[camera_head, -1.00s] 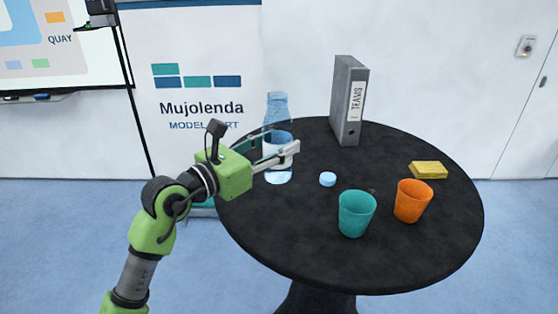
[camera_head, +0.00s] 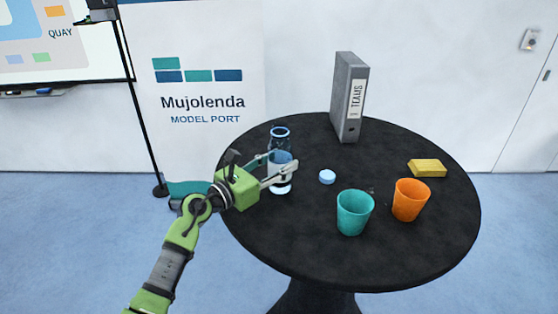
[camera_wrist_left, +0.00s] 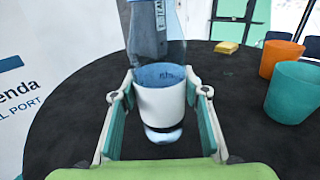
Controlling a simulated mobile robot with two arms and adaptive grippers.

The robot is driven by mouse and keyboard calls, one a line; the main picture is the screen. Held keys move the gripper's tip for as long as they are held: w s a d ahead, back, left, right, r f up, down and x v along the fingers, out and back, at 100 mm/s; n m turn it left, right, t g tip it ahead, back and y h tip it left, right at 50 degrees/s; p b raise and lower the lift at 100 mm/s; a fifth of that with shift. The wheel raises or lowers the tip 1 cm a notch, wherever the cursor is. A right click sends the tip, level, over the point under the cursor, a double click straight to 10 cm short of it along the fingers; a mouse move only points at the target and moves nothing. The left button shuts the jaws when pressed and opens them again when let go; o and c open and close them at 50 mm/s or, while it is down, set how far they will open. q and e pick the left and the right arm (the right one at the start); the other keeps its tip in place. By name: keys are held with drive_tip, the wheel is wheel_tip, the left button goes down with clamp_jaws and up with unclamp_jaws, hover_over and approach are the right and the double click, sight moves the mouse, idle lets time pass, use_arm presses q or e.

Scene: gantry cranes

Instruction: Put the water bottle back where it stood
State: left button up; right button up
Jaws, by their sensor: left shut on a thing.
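The water bottle (camera_head: 279,143) is clear and bluish, with a white label band and an open top. It stands about upright at the left part of the round black table (camera_head: 330,262). My left gripper (camera_head: 285,172) is shut on it, with the fingers at either side of the label band. The wrist view shows the bottle (camera_wrist_left: 162,104) between both fingers, its base just below them. I cannot tell whether the base touches the table. A light blue cap (camera_head: 327,177) lies on the table to the right of the bottle. My right gripper is not in view.
A teal cup (camera_head: 353,213) and an orange cup (camera_head: 410,201) stand at the front right. A grey binder (camera_head: 347,98) stands at the back, and a yellow sponge (camera_head: 427,168) lies at the right. The table's front is clear.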

use_arm(q)
drive_tip(key=shift+f, duration=0.1)
drive_tip(key=o, duration=1.4)
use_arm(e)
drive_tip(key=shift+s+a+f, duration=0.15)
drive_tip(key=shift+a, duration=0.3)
